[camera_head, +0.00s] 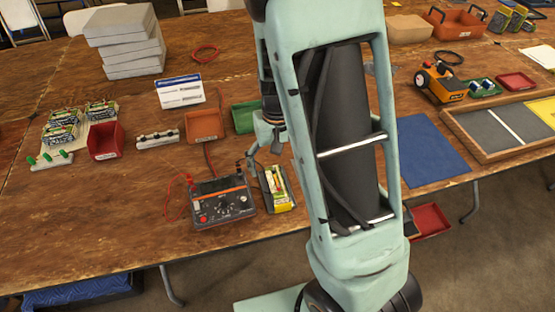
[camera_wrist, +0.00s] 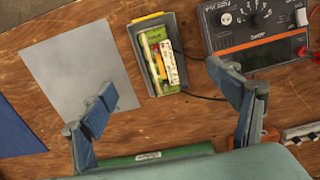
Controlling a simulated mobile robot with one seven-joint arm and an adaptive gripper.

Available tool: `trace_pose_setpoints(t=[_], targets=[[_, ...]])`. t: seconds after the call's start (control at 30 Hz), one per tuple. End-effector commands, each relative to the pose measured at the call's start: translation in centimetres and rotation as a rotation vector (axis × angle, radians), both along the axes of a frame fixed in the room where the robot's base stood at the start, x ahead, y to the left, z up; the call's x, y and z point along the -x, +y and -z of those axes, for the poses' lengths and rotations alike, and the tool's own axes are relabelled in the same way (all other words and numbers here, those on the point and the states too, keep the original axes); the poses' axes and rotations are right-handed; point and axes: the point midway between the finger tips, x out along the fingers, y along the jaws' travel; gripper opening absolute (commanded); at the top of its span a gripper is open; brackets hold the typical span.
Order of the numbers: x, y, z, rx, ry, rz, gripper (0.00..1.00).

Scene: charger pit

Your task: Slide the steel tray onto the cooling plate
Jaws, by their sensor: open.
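The small grey steel tray (camera_wrist: 158,84) holds a green, yellow and white battery pack and has a yellow strip at its far end in the wrist view. In the head view the tray (camera_head: 286,207) stands beside the meter. A flat grey plate (camera_wrist: 75,65), which looks like the cooling plate, lies apart from the tray, to its left in the wrist view. My arm hides that plate in the head view. My gripper (camera_wrist: 163,92) is open and empty, its fingers spread wide, with the tray ahead between them. My gripper (camera_head: 263,150) is partly hidden by my arm in the head view.
A meter (camera_head: 221,201) with cables stands close beside the tray. A cable passes by the tray. A green bin (camera_wrist: 150,158) lies near my gripper's base, and an orange bin (camera_head: 204,125) is beside it. A blue mat (camera_head: 432,150) lies to the right.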

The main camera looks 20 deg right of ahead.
Motion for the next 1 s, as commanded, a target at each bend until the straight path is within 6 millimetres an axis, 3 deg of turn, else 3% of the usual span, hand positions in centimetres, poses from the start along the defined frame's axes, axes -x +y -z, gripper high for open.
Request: trace_pose_setpoints(t=[0.37,0.8,1.0], targets=[[0.1,-0.1,0.6,0.001,0.003,0.001,0.82],[0.1,-0.1,7.8,0.002,0.005,0.002,0.82],[0.1,-0.1,10.1,0.002,0.003,0.003,0.82]])
